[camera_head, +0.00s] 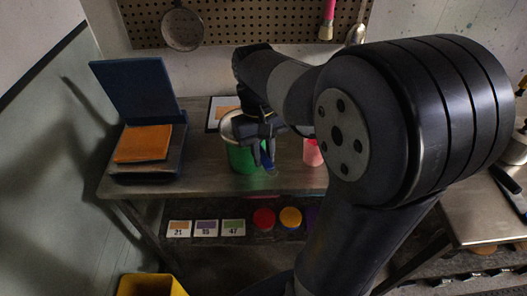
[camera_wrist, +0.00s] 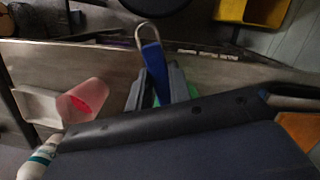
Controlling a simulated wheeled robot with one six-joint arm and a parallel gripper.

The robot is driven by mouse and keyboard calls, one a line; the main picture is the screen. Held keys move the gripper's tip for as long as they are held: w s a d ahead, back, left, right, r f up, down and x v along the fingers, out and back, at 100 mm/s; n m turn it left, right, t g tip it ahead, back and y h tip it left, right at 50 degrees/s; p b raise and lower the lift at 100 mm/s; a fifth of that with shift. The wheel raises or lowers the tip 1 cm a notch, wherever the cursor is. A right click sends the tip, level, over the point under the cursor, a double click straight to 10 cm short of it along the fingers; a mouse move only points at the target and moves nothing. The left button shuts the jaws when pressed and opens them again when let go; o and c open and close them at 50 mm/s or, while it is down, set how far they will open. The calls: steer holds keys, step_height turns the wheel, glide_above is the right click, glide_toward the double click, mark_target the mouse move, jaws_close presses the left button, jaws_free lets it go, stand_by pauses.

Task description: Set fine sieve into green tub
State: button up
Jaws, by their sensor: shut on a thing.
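The green tub (camera_head: 241,158) stands on the workbench left of the pink cup. My gripper (camera_head: 264,155) is over the tub's right front side, pointing down. It is shut on a blue handle, which I take for the fine sieve's (camera_head: 268,165). In the wrist view the blue handle (camera_wrist: 155,70), with a metal loop at its end, stands between the fingers (camera_wrist: 157,92). A pale round rim shows at the tub's top in the head view; I cannot tell whether it is the sieve's or the tub's. The sieve's mesh is hidden. Only slivers of green show behind the fingers.
The pink cup (camera_head: 312,153) stands close on the right. A blue open-lidded case (camera_head: 150,165) with an orange block (camera_head: 143,144) is at the left. A round metal utensil (camera_head: 182,29) hangs on the pegboard. A yellow bin (camera_head: 151,286) is below in front. A bottle (camera_wrist: 40,160) shows at lower left.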

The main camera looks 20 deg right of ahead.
steer(key=shift+f+b, duration=0.4)
steer(key=shift+f, duration=0.45)
jaws_close()
steer(key=shift+c, duration=0.2)
jaws_free()
steer(key=o, duration=1)
steer(key=shift+r, duration=0.15)
steer(key=r, duration=0.3)
steer(key=w+r, duration=0.1)
steer(key=r, duration=0.3)
steer(key=w+r+p, duration=0.1)
steer(key=r, duration=0.2)
steer(key=shift+a+r, duration=0.1)
steer(key=shift+r, duration=0.15)
